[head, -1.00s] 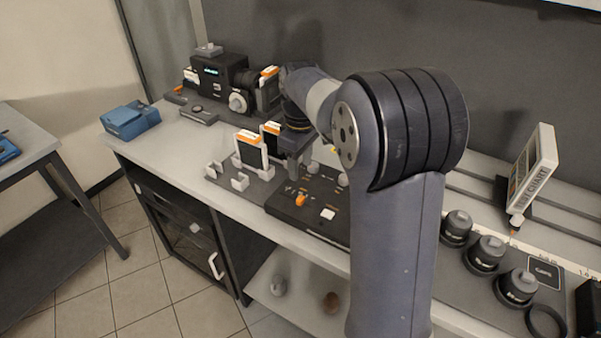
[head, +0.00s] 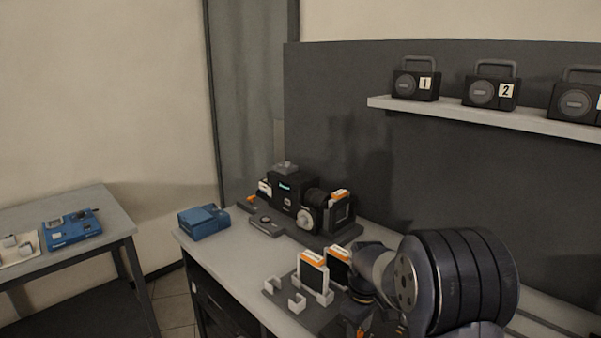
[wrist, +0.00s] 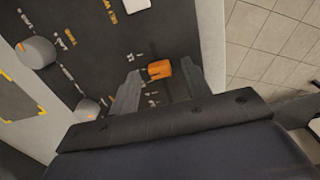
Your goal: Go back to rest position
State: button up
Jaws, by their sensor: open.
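My gripper shows in the wrist view (wrist: 158,92), pointing down over a dark control panel (wrist: 95,30). Its two fingers are apart, with an orange switch (wrist: 160,69) on the panel showing near the tips; I cannot tell whether they touch it. A grey knob (wrist: 36,52) sits on the panel at the left of the wrist view. In the head view my arm fills the lower right and hides most of the panel and the gripper.
Two orange-topped cartridges (head: 313,270) stand in a holder on the bench. Behind them is a black camera-like device (head: 292,203). A blue box (head: 203,221) sits at the bench's left end. A side table (head: 110,205) stands left. Radios (head: 416,84) line a wall shelf (head: 450,108).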

jog(key=shift+s+d+f, duration=0.35)
jog(key=shift+s+d, duration=0.3)
jog(key=shift+d, duration=0.05)
jog(key=shift+r, duration=0.6)
